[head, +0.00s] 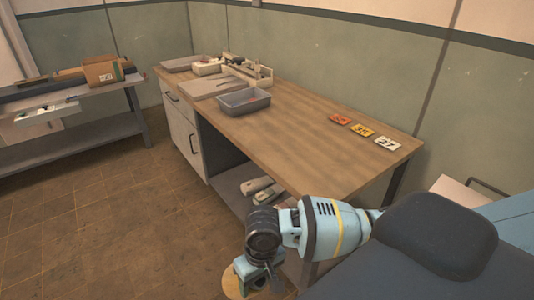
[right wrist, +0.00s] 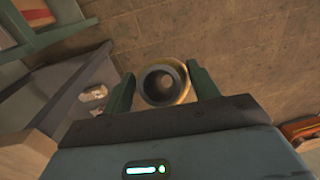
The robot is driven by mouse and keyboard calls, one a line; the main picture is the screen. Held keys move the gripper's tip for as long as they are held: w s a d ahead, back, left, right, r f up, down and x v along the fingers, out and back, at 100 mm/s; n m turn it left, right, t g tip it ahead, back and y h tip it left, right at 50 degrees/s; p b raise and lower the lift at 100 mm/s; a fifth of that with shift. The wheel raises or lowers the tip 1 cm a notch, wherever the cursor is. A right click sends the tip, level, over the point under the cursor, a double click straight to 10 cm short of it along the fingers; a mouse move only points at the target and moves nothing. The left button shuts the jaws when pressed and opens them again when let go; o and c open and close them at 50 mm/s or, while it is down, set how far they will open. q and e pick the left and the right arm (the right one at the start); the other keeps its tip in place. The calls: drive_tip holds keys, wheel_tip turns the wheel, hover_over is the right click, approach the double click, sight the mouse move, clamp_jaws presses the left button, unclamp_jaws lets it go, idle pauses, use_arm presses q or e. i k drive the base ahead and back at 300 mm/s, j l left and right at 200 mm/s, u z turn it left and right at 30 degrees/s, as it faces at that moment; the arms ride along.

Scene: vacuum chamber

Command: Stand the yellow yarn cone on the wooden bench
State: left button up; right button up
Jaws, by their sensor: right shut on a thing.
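The wooden bench (head: 300,133) stands in the middle of the head view, with its near right part bare. My right gripper (head: 254,284) is low in front of the bench's near end, below the level of its top. It is shut on the yellow yarn cone (head: 236,286), whose pale yellow edge shows below the fingers. The right wrist view looks down the cone (right wrist: 163,66), with its round dark opening between the two green fingers (right wrist: 163,90). Most of the cone's side is hidden. My left gripper is not in view.
A grey bin (head: 243,102), boards and a white device (head: 247,70) fill the bench's far end. Red, orange and white number cards (head: 362,130) lie along its back edge. Pale items (head: 257,187) sit on the shelf below. A side table with a cardboard box (head: 103,72) stands left.

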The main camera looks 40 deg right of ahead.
sight(326, 161)
drive_tip(key=i+j+z, duration=0.1)
drive_tip(key=i+z, duration=0.15)
drive_tip(key=i, duration=0.25)
drive_tip(key=i+j+z, duration=0.25)
drive_tip(key=i, duration=0.2)
drive_tip(key=i+j+z, duration=0.1)
drive_tip(key=z, duration=0.35)
drive_tip(key=i+j+z, duration=0.25)
drive_tip(key=z, duration=0.2)
drive_tip(key=i+j+z, duration=0.2)
drive_tip(key=z, duration=0.3)
drive_tip(key=i+j+z, duration=0.1)
drive_tip(key=j+z, duration=0.95)
drive_tip(key=i+j, duration=0.05)
